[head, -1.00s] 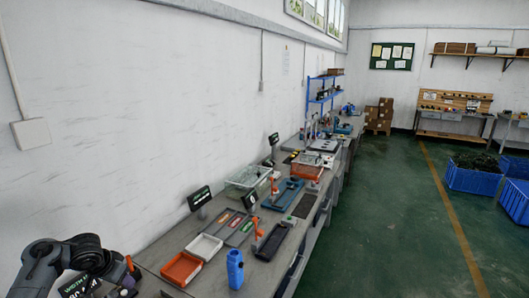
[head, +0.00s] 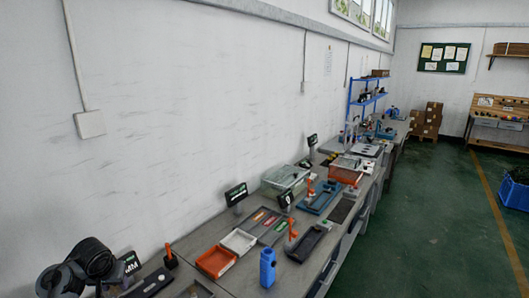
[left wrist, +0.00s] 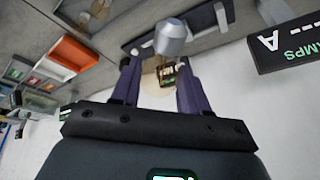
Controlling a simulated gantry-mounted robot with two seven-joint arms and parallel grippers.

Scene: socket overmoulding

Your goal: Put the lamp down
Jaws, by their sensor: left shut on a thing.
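My left gripper (left wrist: 158,66) shows in the left wrist view with two purple fingers reaching up from a dark palm. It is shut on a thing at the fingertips. A silver, rounded cylinder (left wrist: 173,38), which looks like the lamp, shows just beyond the fingertips. I cannot tell exactly how the fingers meet it. Behind the fingers is a pale round piece with a small dark, green-marked part. In the head view my left arm is at the bottom left corner; its fingertips and the lamp cannot be made out there. My right gripper is not in view.
A dark sign reading "LAMPS A" (left wrist: 290,42) is at the right of the wrist view. On the bench are an orange tray (head: 216,262), a white tray (head: 238,241), a blue bottle (head: 267,268) and a dark tray (head: 152,283) beside an upright orange-handled tool (head: 170,256).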

